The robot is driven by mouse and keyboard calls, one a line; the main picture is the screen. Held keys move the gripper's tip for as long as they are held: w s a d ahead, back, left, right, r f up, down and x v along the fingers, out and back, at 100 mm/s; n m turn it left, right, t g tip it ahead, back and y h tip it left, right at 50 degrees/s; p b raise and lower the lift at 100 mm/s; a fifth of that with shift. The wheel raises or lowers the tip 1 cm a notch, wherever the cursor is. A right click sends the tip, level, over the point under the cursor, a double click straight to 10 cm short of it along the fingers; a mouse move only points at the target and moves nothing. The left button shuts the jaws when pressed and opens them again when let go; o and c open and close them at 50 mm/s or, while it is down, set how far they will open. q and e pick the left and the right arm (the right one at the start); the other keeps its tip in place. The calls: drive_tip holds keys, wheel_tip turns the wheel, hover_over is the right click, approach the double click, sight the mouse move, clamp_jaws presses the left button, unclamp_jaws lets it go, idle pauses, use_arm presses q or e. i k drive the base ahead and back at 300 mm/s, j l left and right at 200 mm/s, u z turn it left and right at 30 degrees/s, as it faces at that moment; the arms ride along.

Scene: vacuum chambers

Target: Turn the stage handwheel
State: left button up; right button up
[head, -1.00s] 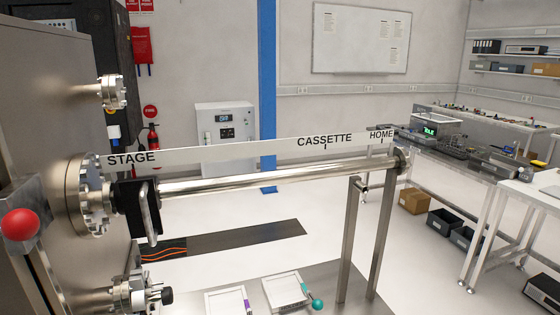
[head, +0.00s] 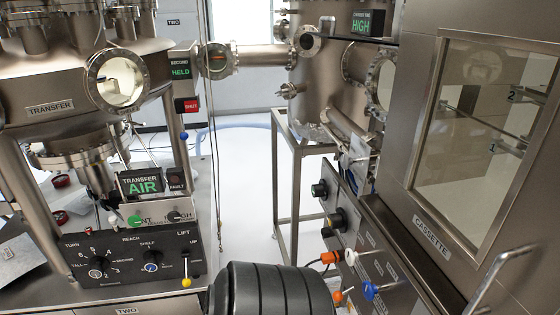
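I see no handwheel marked STAGE in the head view. On the sloped panel at the right of centre are a black knob (head: 320,189) and a larger dark knob (head: 337,221); I cannot read any label for them. Below them are an orange handle (head: 331,257), a white knob (head: 350,257) and a blue knob (head: 370,290). Neither of my grippers is in view. A large black ribbed round part fills the bottom centre and hides what lies behind it; I cannot tell if it is mine.
The TRANSFER chamber (head: 50,108) stands at the left above a black control panel (head: 125,257) with dials and a yellow-tipped lever (head: 186,282). The CASSETTE chamber (head: 424,170) with its window fills the right. White floor shows between them, around a metal stand (head: 275,185).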

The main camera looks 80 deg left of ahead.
sight(321, 190)
drive_tip(key=u, duration=2.35)
drive_tip(key=i+j, duration=0.1)
drive_tip(key=j, duration=0.4)
drive_tip(key=i+j, duration=0.15)
drive_tip(key=j, duration=0.35)
drive_tip(key=i+j, duration=0.1)
drive_tip(key=j, duration=0.4)
drive_tip(key=z, duration=0.05)
